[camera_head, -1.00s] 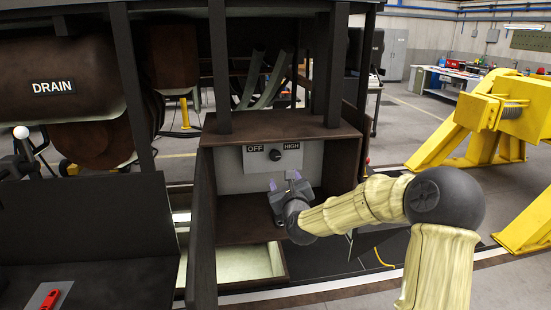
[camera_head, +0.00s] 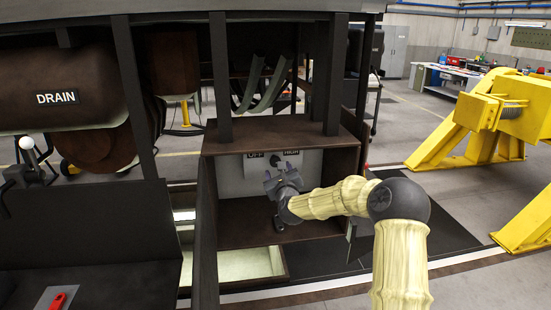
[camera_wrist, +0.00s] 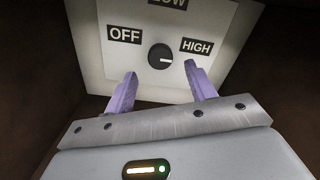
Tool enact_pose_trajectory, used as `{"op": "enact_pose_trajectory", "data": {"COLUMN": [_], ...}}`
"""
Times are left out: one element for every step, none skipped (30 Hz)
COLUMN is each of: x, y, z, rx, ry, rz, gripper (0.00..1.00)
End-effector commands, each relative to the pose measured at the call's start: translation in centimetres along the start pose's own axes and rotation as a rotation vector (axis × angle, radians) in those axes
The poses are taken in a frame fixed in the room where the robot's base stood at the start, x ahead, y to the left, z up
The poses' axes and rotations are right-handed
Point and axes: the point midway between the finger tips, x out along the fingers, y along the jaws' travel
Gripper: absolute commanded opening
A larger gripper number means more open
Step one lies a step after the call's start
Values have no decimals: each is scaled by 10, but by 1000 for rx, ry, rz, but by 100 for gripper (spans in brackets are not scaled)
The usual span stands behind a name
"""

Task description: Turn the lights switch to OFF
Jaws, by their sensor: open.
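The lights switch is a round black knob (camera_wrist: 160,57) on a pale panel (camera_wrist: 100,75), with an OFF label (camera_wrist: 125,35) at its left, a HIGH label (camera_wrist: 197,46) at its right and a partly cut-off LOW label above. Its white pointer mark faces right, toward HIGH. My gripper (camera_wrist: 160,82) is open, with its two purple fingers below the knob on either side, apart from it.
The brown box (camera_head: 335,158) has a top, side walls and a floor around the panel. An open drawer (camera_head: 250,264) lies below. A lever with a white ball (camera_head: 26,132) is at the left. Yellow stands (camera_head: 490,125) are at the right.

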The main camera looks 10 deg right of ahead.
Motion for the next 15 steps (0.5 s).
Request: {"op": "enact_pose_trajectory", "data": {"x": [7,11,17,20,24,29,33,37,42,45,48,53,56,60,63], "y": [0,0,0,0,-1,0,0,0,0,0,0,0,0,-1,0], "z": [3,3,2,2,2,2,3,2,2,2,2,2,2,2,2], "rx": [1,1,1,0,1,1,1,1,1,0,-1,0,0,0,0], "ry": [0,-1,1,1,0,0,0,0,1,0,0,0,0,-1,-1], "rz": [0,0,0,0,-1,0,-1,0,0,0,0,0,0,-1,0], "gripper": [55,55,55,55,55,55,55,55,55,55,55,55,55,55,55]}}
